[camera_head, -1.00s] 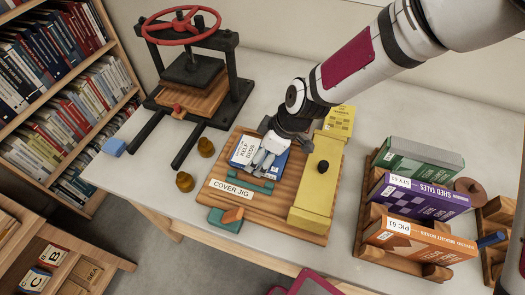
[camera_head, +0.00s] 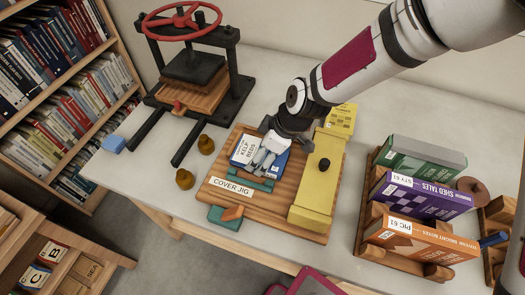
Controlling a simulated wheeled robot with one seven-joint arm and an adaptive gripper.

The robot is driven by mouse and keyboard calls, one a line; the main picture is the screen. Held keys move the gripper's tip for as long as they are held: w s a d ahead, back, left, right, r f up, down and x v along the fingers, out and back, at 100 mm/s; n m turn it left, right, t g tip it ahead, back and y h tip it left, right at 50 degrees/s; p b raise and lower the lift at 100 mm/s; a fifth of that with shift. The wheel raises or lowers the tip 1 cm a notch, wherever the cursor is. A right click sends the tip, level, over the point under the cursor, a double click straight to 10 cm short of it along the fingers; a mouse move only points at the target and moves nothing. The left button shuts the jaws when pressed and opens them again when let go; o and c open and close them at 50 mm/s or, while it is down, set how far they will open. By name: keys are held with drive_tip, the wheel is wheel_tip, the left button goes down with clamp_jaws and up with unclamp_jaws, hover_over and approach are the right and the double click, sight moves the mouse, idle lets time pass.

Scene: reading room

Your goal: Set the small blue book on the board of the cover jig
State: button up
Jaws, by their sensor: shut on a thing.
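The small blue book (camera_head: 243,150), with a white label reading "KELP BEDS", lies flat or nearly flat over the wooden board (camera_head: 215,195) of the cover jig, left of the jig's yellow block (camera_head: 314,185). My gripper (camera_head: 263,165) is over the book's right part and is shut on it. The fingers hide part of the book and its contact with the board, so I cannot tell whether it rests fully on the wood. A green bar (camera_head: 250,183) and the "COVER JIG" label (camera_head: 231,188) are in front of the book.
A black press with a red wheel (camera_head: 180,18) stands at the back left. Two brass knobs (camera_head: 184,179) sit left of the jig. A wooden rack holds green, purple (camera_head: 425,195) and orange books at the right. A yellow box (camera_head: 341,119) stands behind the jig.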

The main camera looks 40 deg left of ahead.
drive_tip(key=shift+f, duration=0.15)
idle(0.3)
drive_tip(key=o, duration=1.4)
drive_tip(key=shift+r+p, duration=1.7)
drive_tip(key=shift+r, duration=2.8)
